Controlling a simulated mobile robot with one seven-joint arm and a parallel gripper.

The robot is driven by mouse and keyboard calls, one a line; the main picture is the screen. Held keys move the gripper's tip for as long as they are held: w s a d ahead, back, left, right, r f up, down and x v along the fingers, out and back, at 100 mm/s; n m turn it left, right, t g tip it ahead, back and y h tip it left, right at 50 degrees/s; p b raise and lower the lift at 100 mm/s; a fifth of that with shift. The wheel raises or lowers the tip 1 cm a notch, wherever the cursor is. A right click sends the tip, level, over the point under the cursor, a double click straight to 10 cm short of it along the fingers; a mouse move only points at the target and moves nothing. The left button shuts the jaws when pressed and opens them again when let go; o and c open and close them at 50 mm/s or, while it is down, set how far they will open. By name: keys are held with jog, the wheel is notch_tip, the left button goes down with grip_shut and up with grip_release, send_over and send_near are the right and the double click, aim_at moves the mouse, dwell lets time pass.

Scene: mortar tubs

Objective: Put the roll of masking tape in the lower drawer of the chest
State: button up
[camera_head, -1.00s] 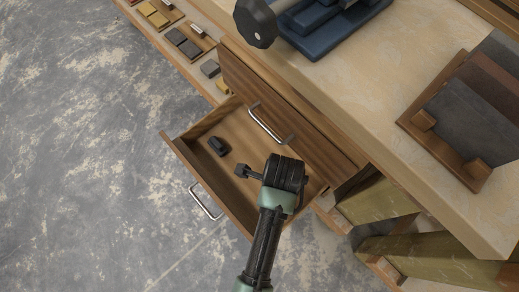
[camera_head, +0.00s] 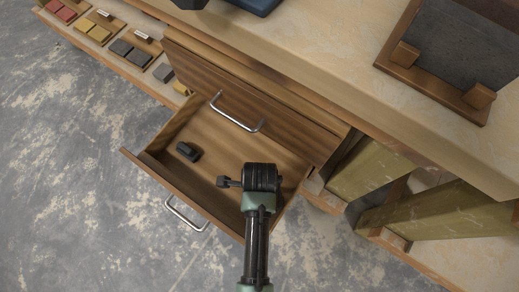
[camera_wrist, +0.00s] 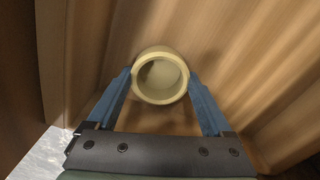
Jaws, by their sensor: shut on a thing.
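The roll of masking tape, a cream ring (camera_wrist: 160,99), is between the two blue fingers of my gripper (camera_wrist: 161,76) in the wrist view. The gripper is shut on it, with wooden drawer surfaces behind and around. In the head view, the lower drawer (camera_head: 225,144) of the chest is pulled open. My wrist is over its near right part and hides the fingers and the tape. I cannot tell whether the tape touches the drawer floor. The upper drawer (camera_head: 200,88) is shut, with a metal handle (camera_head: 236,115).
A small dark object (camera_head: 187,152) lies in the drawer's left part; the floor around it is clear. The worktop (camera_head: 300,55) overhangs behind. Several coloured samples (camera_head: 100,27) sit on a ledge at upper left.

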jog(key=o, duration=1.2)
jog(key=shift+f, duration=0.15)
jog(key=shift+c, duration=0.2)
notch_tip(320, 180, up, 12)
jog(key=p, duration=0.6)
jog(key=shift+r, duration=0.2)
